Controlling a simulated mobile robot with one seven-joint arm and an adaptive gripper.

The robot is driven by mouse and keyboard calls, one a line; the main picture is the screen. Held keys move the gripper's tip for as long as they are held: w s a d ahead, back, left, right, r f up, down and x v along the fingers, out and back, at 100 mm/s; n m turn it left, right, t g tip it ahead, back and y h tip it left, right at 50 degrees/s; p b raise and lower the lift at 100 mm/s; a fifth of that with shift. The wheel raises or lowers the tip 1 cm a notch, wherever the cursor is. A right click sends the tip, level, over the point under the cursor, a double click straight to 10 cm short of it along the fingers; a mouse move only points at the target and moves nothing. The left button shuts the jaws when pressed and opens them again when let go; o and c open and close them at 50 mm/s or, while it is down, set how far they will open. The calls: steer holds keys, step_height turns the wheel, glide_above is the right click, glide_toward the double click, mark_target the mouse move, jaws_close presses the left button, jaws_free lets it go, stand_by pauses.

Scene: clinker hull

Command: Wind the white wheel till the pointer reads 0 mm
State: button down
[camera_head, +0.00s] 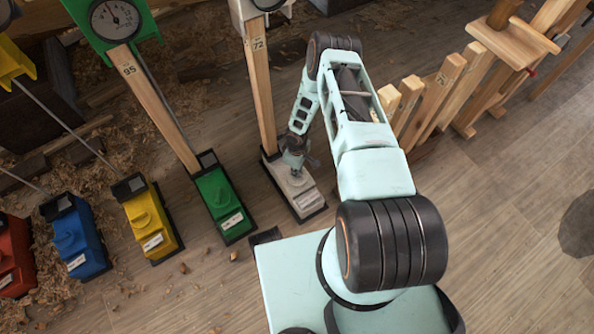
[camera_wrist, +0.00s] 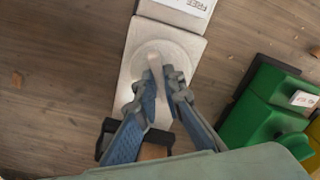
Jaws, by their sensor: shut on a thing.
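The white unit (camera_head: 310,201) stands on the floor at the foot of the wooden post marked 72 (camera_head: 259,85). Its white wheel (camera_wrist: 138,62) is a round disc with a raised bar across it, seen from above in the wrist view. My gripper (camera_wrist: 164,88) points down at the wheel, its two blue-grey fingers closed on either side of the bar. In the head view my gripper (camera_head: 294,165) covers most of the wheel. The white gauge (camera_head: 247,9) at the post's top is cut off by the picture edge, so its pointer reading is hidden.
To the left stand a green unit (camera_head: 222,203), a yellow unit (camera_head: 148,222), a blue unit (camera_head: 77,237) and a red unit (camera_head: 12,255). A green gauge (camera_head: 116,22) tops the post marked 95. A wooden fence-like row (camera_head: 440,95) stands right of my arm.

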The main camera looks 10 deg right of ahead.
steer(key=m+b, duration=0.2)
steer(key=m, duration=0.3)
steer(key=shift+f+m+b, duration=0.1)
steer(key=shift+m+b, duration=0.2)
steer(key=m+b, duration=0.2)
steer(key=m, duration=0.3)
steer(key=shift+m, duration=0.4)
steer(key=c, duration=2)
jaws_free()
steer(key=shift+c, duration=0.2)
step_height(320, 180, up, 12)
